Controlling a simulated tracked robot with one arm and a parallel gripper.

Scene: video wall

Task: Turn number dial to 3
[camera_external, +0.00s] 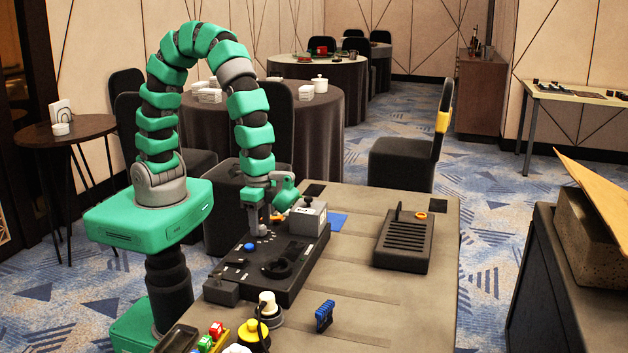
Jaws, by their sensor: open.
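My gripper (264,226) points down over the far left part of a black control panel (240,265) on the table. It is open, with its fingertips close to small light-coloured parts on the panel. I cannot tell whether it touches them. The panel also carries a blue button (249,247) and a round black part (277,268) nearer its front. No numbers are readable, so I cannot tell which part is the number dial or where it is set. My gripper partly hides the panel's far end.
A grey box (308,217) stands just right of my gripper. A slotted black box (403,240) is further right. Yellow, white and black round pieces (254,334) and a blue clip-like piece (325,316) are in front. The table between the panel and slotted box is mostly clear.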

